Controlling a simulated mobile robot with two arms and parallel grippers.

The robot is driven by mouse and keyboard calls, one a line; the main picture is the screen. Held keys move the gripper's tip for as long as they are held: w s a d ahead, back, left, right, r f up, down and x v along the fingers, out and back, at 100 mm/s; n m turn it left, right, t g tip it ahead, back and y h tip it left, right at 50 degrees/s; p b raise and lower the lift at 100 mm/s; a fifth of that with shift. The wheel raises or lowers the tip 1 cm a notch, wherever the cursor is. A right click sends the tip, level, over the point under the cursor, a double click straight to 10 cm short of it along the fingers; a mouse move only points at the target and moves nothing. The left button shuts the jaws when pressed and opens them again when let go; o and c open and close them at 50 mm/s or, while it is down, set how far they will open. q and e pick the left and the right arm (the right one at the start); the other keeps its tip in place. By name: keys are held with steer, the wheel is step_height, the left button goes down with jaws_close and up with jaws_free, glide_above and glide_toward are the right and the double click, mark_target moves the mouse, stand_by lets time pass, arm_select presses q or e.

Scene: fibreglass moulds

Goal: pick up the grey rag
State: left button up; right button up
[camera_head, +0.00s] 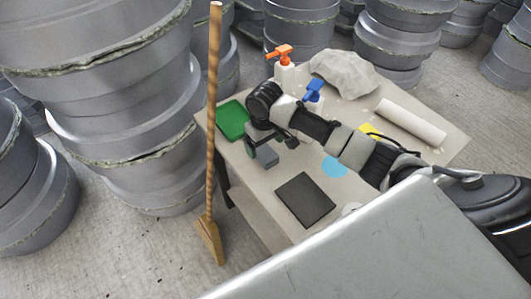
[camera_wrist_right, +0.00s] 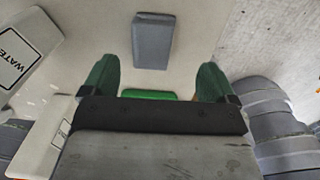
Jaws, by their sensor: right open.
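A smooth grey block-shaped thing (camera_head: 266,158), which may be the grey rag folded up, lies on the table near its left edge. It also shows at the top middle of the right wrist view (camera_wrist_right: 152,41), lying flat and clear of the fingers. My right gripper (camera_head: 259,150) is just above and beside it in the head view. In the right wrist view its two green fingers (camera_wrist_right: 155,80) stand wide apart with nothing held between them. A crumpled pale grey heap (camera_head: 343,72) lies at the table's back. My left gripper is not in view.
On the table (camera_head: 262,205) are a green thing (camera_head: 232,120), a dark square pad (camera_head: 305,200), a white roll (camera_head: 411,123), and spray bottles with orange (camera_head: 284,54) and blue (camera_head: 314,90) heads. A broom (camera_head: 212,130) stands at the left edge. Grey moulds (camera_head: 110,100) crowd the floor.

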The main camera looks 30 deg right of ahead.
mark_target(267, 153)
steer(key=shift+w+d+f, duration=0.1)
steer(key=shift+f, duration=0.5)
steer(key=f, duration=0.5)
steer(key=shift+w+d, duration=0.15)
steer(key=shift+d, duration=0.25)
steer(key=shift+f, duration=0.25)
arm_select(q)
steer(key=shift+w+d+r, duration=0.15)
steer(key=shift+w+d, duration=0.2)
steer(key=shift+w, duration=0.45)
arm_select(e)
steer(key=c, duration=1)
